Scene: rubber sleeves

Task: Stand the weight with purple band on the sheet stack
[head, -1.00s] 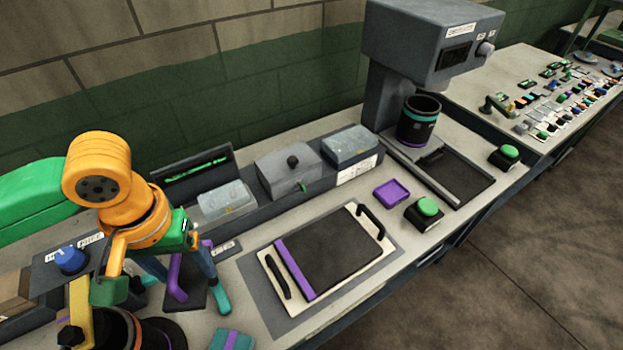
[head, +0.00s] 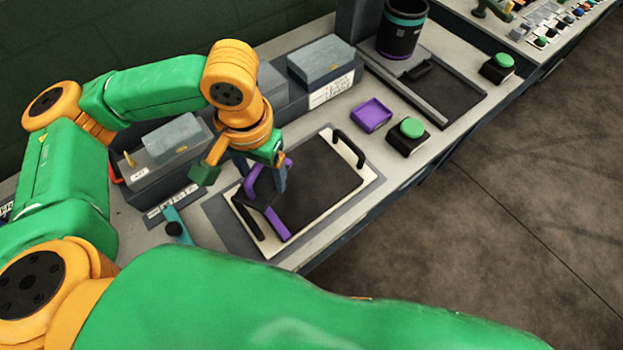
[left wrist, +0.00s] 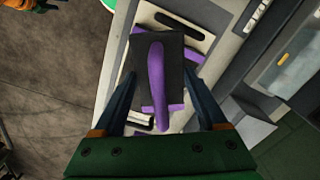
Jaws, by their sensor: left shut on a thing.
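The weight with purple band (head: 256,193) is a dark block with a purple handle, upright in the head view. My left gripper (head: 264,178) is shut on it, with blue fingers on either side. In the left wrist view the purple handle (left wrist: 157,80) runs lengthwise between the fingers, over the dark block. The sheet stack (head: 325,178) is dark with a purple strip along its left side, on a cream board with black handles. The weight is over the stack's left part, by the purple strip; I cannot tell whether it touches. My right gripper is not in view.
A purple tray (head: 371,115) and a green button (head: 412,128) stand right of the board. A teal-handled item (head: 177,226) lies to its left. Grey blocks (head: 321,60) line the back. A dark cup with a teal band (head: 402,30) stands far back.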

